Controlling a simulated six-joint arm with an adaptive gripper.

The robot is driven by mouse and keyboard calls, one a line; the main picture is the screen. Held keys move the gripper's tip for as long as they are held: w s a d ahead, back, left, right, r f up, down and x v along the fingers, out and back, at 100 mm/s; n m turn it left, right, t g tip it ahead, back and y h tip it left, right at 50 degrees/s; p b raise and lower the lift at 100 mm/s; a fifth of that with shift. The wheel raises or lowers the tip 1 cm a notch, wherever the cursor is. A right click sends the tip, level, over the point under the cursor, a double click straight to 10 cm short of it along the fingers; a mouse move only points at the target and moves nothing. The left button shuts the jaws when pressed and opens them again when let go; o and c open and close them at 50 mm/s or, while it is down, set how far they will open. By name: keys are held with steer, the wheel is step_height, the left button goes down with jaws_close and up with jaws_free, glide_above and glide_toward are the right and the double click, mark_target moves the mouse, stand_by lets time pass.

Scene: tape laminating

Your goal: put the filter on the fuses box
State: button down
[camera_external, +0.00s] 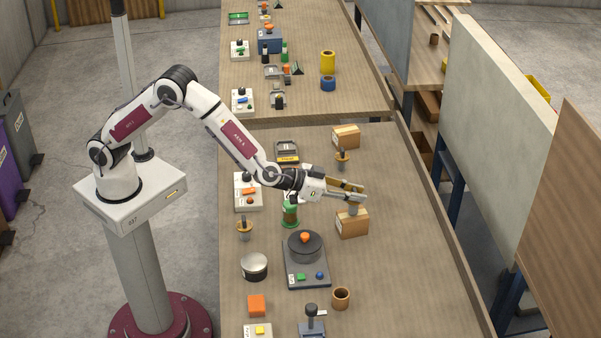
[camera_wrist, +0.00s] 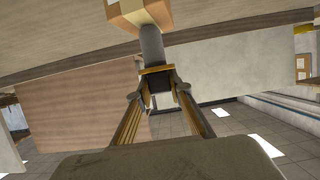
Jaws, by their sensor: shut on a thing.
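My gripper (camera_external: 356,192) reaches out level over the right half of the near table. Its fingers are closed around a grey cylinder with an orange-yellow collar, which I take as the filter (camera_external: 352,209). In the wrist view the filter (camera_wrist: 152,46) sits between the fingertips (camera_wrist: 157,84), its grey end reaching to a cardboard box. This box (camera_external: 351,226), apparently the fuses box, stands on the table directly below the filter; it also shows at the top of the wrist view (camera_wrist: 128,12). I cannot tell whether they touch. The box's label is not readable.
Another cardboard box (camera_external: 345,136) and a similar collared piece (camera_external: 342,158) stand farther back. A dark scale-like device (camera_external: 307,275) with a round top and a green jar (camera_external: 290,214) are left of the box. Table right of the box is clear.

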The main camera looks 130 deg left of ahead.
steer(key=shift+f, duration=0.15)
steer(key=c, duration=1.8)
jaws_free()
steer(key=shift+c, duration=0.2)
steer(key=shift+r, duration=0.2)
steer(key=v, duration=1.2)
